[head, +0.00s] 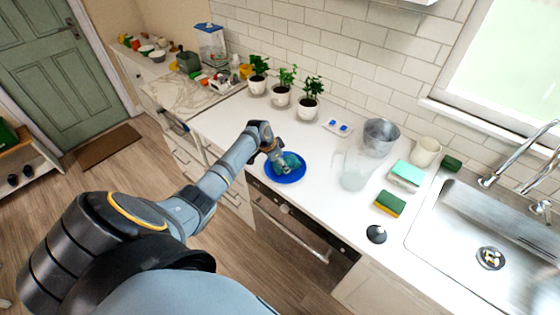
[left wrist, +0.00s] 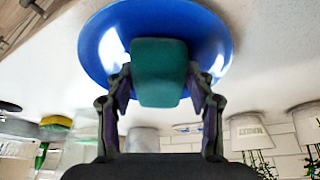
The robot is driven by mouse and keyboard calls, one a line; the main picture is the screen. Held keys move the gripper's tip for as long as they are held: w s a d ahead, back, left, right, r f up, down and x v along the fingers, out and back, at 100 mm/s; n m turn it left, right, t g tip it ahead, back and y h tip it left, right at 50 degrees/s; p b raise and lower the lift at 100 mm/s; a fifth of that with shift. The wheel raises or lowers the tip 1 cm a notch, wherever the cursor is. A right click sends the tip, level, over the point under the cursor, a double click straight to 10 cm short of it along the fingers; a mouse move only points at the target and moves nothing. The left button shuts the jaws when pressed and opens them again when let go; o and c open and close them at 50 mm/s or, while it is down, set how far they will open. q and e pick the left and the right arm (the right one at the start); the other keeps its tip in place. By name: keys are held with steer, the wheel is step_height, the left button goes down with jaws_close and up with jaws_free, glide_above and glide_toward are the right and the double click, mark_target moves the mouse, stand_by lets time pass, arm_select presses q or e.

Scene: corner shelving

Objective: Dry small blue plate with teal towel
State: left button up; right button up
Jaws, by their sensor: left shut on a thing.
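The small blue plate (head: 287,177) lies on the white counter near its front edge; it also shows in the left wrist view (left wrist: 98,45). The teal towel (head: 293,163) is a small folded bundle over the plate, and it fills the middle of the left wrist view (left wrist: 160,72). My left gripper (head: 278,162) is shut on the teal towel, with one finger on each side of it. The towel is against or just above the plate's face; I cannot tell which. The towel hides the middle of the plate. My right gripper is in neither view.
Potted plants (head: 281,94) stand behind the plate. A clear pitcher (head: 354,170), a glass container (head: 380,138), a teal-topped sponge (head: 406,174) and a green-yellow sponge (head: 390,203) stand to the right, before the sink (head: 480,230). The counter left of the plate is clear.

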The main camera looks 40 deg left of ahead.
arm_select(q)
step_height(320, 180, up, 6)
steer(key=p, duration=0.5)
steer(key=shift+f, duration=0.25)
steer(key=shift+r, duration=0.75)
